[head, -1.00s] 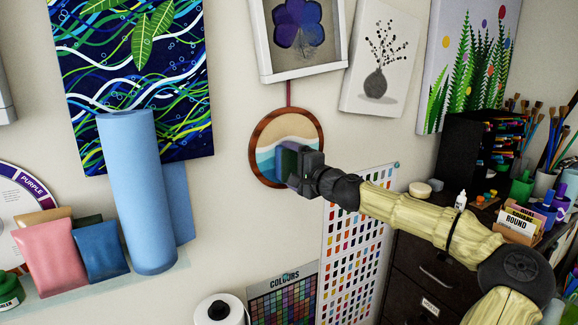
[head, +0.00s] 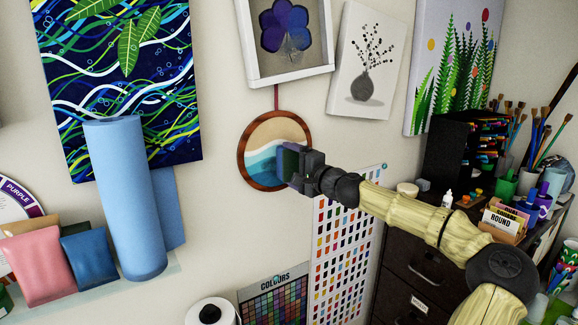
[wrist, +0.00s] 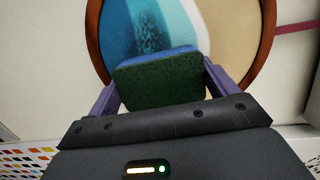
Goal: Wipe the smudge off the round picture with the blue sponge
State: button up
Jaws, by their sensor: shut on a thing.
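The round picture (head: 262,135) hangs on the wall, with a brown wooden rim and a sand, white and blue beach scene. It also shows in the wrist view (wrist: 222,30). A dark speckled smudge (wrist: 147,32) lies on its blue part in the wrist view. My gripper (head: 297,165) is shut on the blue sponge (head: 287,160), one finger at each side. In the wrist view the sponge shows a dark green face (wrist: 160,85) and a thin blue edge, just beside the smudge. I cannot tell whether the sponge touches the picture.
A framed flower picture (head: 288,72) hangs close above the round picture. A colour chart (head: 345,235) hangs below right. A blue roll (head: 128,200) stands at left. A dark cabinet (head: 425,265) with brushes and bottles on top stands at right.

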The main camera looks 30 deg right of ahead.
aim_at(258, 167)
jog(key=d, duration=0.3)
jog(key=shift+d+f, duration=0.1)
jog(key=shift+d, duration=0.05)
jog(key=shift+w, duration=0.1)
dwell(0.6)
jog(key=shift+a+b, duration=0.65)
jog(key=shift+a, duration=0.05)
jog(key=shift+a+b, duration=0.7)
jog(key=shift+a, duration=0.5)
jog(key=shift+a+b, duration=1.2)
jog(key=shift+a, duration=0.55)
jog(key=shift+s+a+b, duration=0.2)
jog(key=shift+a+b, duration=0.75)
jog(key=shift+a, duration=0.85)
